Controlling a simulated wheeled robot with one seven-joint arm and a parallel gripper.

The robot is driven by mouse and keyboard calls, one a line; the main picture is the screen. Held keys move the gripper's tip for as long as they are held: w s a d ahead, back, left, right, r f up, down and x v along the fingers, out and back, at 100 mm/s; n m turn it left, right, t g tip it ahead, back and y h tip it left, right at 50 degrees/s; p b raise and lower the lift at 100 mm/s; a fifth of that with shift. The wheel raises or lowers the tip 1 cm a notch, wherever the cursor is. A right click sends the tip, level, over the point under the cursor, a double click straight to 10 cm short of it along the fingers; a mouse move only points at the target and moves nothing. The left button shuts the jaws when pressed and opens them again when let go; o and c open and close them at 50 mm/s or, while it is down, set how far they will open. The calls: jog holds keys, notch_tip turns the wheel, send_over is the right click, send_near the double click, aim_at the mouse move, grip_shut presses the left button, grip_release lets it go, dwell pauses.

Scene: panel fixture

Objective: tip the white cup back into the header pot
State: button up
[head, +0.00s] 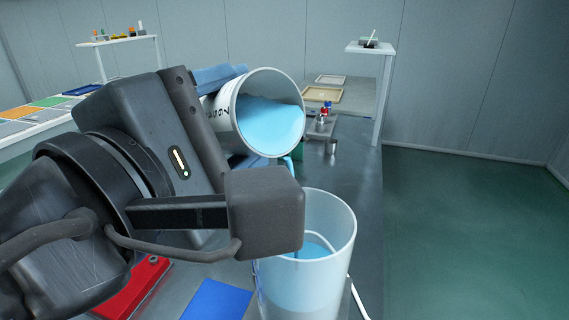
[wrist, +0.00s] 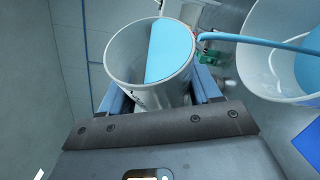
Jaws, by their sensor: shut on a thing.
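The white cup (head: 236,122) is tilted far over on its side, with blue liquid inside and dark markings on its wall. My gripper (head: 222,76) is shut on the cup, its blue fingers on either side of the cup's wall. A thin blue stream runs from the cup's lip down toward the header pot (head: 335,262). The pot is a white open vessel standing upright below and to the right, with blue liquid in it. In the wrist view the cup (wrist: 122,62) sits between the fingers, and the stream reaches over the pot (wrist: 257,62) at the right.
A blue mat (head: 216,302) and a red block (head: 140,288) lie on the dark bench near the pot. Small fittings (head: 322,122) and a tan tray (head: 322,95) stand farther back. A white shelf (head: 370,48) rises behind. Open green floor lies to the right.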

jog(key=shift+r+m+b, duration=0.1)
jog(key=shift+m+b, duration=0.2)
jog(key=shift+b, duration=0.3)
jog(key=shift+s+d+r+m+t+h+b, duration=0.35)
jog(key=shift+s+d+r+m, duration=0.15)
jog(key=shift+m, duration=0.3)
dwell(1.2)
jog(key=shift+s+d+r+m+t+b, duration=0.15)
jog(key=shift+r+m+t+b, duration=0.15)
jog(key=shift+m+b, duration=0.5)
dwell(1.2)
jog(key=shift+r+p, duration=0.15)
jog(key=shift+p, duration=0.25)
jog(key=shift+a+f+n+p, duration=0.2)
jog(key=shift+a+n+p, duration=0.05)
jog(key=shift+n+p, duration=0.75)
jog(key=shift+w+a+f+n+g+p, duration=0.4)
jog(key=shift+w+a+f+n+g, duration=0.1)
jog(key=shift+w+n+g, duration=0.25)
jog(key=shift+d+n+p, duration=0.1)
jog(key=shift+n+p, duration=0.15)
jog(key=shift+p, duration=0.5)
jog(key=shift+f, duration=0.45)
